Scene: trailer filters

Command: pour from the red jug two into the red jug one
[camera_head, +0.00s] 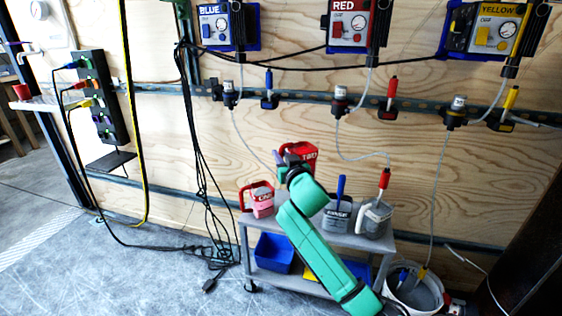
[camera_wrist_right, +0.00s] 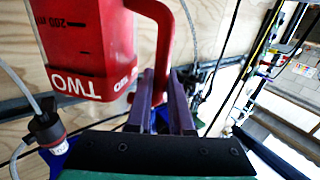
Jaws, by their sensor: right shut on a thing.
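The red jug two (camera_head: 305,155) is in the air above the grey cart, near the wall, and looks slightly tilted. My right gripper (camera_head: 282,158) is shut on its handle, left of the jug body. In the right wrist view the jug (camera_wrist_right: 88,45) shows its "TWO" label, and the purple fingers (camera_wrist_right: 162,85) close around the red handle. A second red jug (camera_head: 262,204), which I take as jug one, stands upright on the cart's left end, below and left of jug two and apart from it. Its label is unreadable. My left gripper is out of view.
The cart (camera_head: 300,228) also bears a grey rinse container (camera_head: 338,217) and a grey jug (camera_head: 375,220) at right. A blue bin (camera_head: 273,253) sits below. Tubes hang from wall dispensers. A white bucket (camera_head: 415,292) stands right. Black cables (camera_head: 200,170) hang left.

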